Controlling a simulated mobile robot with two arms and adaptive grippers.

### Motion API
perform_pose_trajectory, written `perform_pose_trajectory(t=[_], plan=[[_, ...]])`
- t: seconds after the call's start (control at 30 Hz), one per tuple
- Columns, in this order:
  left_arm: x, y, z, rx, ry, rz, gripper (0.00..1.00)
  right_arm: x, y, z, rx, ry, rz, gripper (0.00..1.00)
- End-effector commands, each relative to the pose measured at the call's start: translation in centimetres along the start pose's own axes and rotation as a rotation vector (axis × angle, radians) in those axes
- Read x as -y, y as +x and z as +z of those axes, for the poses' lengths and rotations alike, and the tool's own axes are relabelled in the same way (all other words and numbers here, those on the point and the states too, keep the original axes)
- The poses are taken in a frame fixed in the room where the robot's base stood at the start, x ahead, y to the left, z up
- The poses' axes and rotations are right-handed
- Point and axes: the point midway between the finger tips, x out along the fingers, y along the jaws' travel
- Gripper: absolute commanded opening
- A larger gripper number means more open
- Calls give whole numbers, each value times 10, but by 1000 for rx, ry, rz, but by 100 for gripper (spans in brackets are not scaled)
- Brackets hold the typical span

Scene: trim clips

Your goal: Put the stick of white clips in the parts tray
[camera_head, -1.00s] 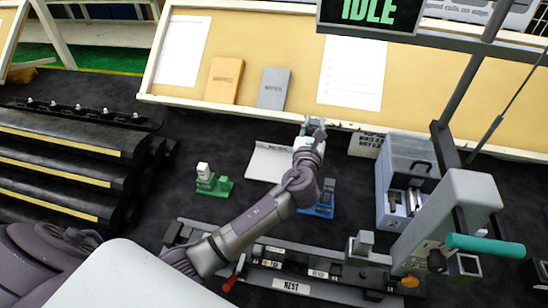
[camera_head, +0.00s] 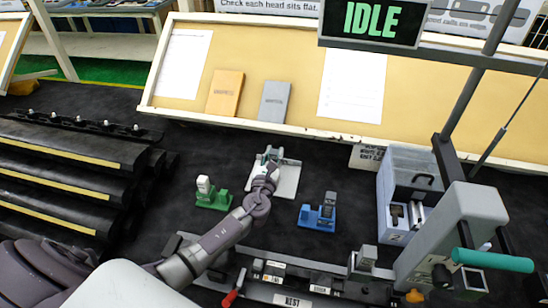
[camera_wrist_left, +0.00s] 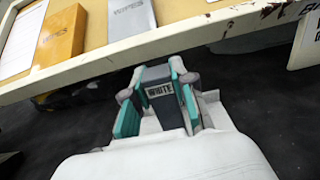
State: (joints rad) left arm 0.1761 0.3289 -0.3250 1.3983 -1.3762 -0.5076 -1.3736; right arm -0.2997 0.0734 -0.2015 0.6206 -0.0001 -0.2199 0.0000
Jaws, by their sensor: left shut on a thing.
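My left gripper (camera_head: 268,156) is shut on a dark grey block marked WHITE, which I take as the grip of the stick of white clips (camera_wrist_left: 160,90). In the left wrist view the block stands between the gripper's teal pads (camera_wrist_left: 158,97), with pale parts beside its base. In the head view the gripper is over the back of a flat white tray-like piece (camera_head: 288,184). I cannot tell whether the stick touches it, or whether this is the parts tray. My right gripper is not in view.
A green stick with a pale block (camera_head: 212,199) lies left of the white piece. A blue stick with a grey block (camera_head: 318,216) lies to its right. A blue-grey bin (camera_head: 396,232) and a press with a teal handle (camera_head: 492,261) stand at right. Black stepped rails (camera_head: 60,175) fill the left.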

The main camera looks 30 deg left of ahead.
Motion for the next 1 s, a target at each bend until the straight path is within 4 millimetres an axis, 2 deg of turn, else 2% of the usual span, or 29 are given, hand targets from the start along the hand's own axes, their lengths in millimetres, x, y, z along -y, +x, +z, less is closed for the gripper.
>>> perform_pose_trajectory(t=[0.4,0.43,0.57,0.9,1.0], plan=[[0,0,-7,2,0,0,0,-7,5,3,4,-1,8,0],[0,0,-6,2,0,0,30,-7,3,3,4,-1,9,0],[0,0,-5,1,0,0,50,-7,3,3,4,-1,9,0],[0,0,-1,2,0,0,50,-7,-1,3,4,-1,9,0],[1,-10,-4,1,-1,-2,50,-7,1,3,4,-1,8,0]])
